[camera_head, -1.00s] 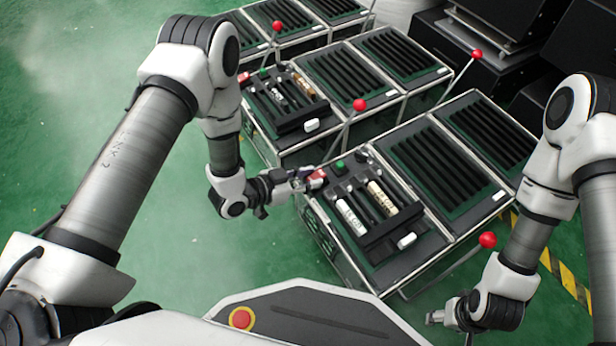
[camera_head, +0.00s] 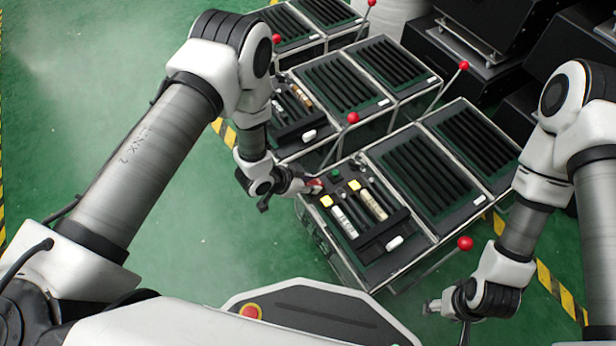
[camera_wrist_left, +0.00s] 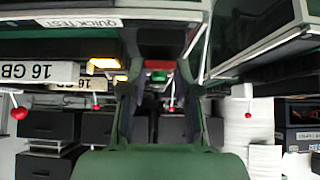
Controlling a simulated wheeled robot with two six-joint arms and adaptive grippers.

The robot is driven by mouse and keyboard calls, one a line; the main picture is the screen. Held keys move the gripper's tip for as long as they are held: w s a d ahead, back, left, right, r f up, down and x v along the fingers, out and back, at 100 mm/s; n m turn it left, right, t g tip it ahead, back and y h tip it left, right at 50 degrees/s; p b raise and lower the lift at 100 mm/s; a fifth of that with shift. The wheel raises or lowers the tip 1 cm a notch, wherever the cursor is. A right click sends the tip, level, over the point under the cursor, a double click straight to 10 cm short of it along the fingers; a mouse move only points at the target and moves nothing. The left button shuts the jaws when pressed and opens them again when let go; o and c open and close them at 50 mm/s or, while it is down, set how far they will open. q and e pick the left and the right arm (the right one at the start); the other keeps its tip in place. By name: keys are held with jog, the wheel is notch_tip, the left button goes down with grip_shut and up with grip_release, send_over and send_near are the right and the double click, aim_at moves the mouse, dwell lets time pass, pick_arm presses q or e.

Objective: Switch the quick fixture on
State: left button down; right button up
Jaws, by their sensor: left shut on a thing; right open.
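The quick fixture (camera_head: 372,262) is the near dark bench unit with a wire frame. Its label (camera_wrist_left: 80,22) reads "QUICK TEST" upside down in the left wrist view. My left gripper (camera_head: 308,187) is at the fixture's left corner, shut on a small red part (camera_head: 316,185), likely a lever handle. The red part (camera_wrist_left: 158,65) also shows between the fingers in the wrist view; the fingers partly hide it. Two yellow lights (camera_head: 326,201) (camera_head: 354,185) glow on the fixture above the modules. A green button (camera_head: 335,173) is beside the red part. My right gripper (camera_head: 432,306) is open, low at the right, apart from the fixture.
A white-labelled module (camera_head: 343,221) and a tan one (camera_head: 373,204) lie in the fixture's slots. Red-ball levers (camera_head: 353,118) (camera_head: 465,243) stick out from the benches. A similar fixture (camera_head: 296,112) stands behind. Green floor at left is free.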

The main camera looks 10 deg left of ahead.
dwell(0.4)
pick_arm(q)
jog(key=c, duration=0.8)
grip_release()
jog(key=shift+c, duration=0.2)
jog(key=v, duration=1.2)
jog(key=shift+w+d+r, duration=0.2)
jog(key=shift+d+r, duration=0.05)
jog(key=shift+r, duration=0.05)
jog(key=shift+g+y, duration=0.3)
